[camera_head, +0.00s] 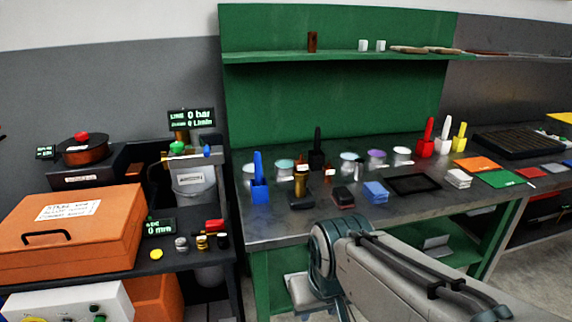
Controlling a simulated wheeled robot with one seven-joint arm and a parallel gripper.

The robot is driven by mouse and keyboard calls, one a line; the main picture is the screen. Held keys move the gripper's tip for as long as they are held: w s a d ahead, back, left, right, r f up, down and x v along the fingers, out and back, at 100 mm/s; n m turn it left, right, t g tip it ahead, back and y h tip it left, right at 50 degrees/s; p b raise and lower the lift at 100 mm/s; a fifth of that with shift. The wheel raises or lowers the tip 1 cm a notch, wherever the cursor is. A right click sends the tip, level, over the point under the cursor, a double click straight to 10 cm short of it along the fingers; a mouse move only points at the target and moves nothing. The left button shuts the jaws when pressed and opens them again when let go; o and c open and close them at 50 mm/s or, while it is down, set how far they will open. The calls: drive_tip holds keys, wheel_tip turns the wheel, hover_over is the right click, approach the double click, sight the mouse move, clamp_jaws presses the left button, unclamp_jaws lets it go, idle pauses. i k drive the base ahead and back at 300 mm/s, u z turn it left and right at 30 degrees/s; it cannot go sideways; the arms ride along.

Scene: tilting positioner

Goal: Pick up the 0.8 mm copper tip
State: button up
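No piece reads as the 0.8 mm copper tip; labels on the small parts are too small to read. A small copper-coloured piece (329,176) stands on the green workbench (270,228), right of a taller brass-brown cylinder (301,182). Another small copper-coloured piece (304,154) is near the back of the bench. My grey arm (390,275) crosses the lower right, in front of the bench. My gripper does not show.
The bench holds a blue holder (259,190), several round-topped pots, a black tray (413,184), coloured cards and red, white and yellow holders. A green shelf (340,56) is above.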

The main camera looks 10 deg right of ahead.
sight(301, 164)
drive_tip(key=u, duration=3.95)
drive_tip(key=k, duration=2.25)
drive_tip(key=z, duration=1.65)
drive_tip(key=i, duration=0.5)
drive_tip(key=z, duration=0.05)
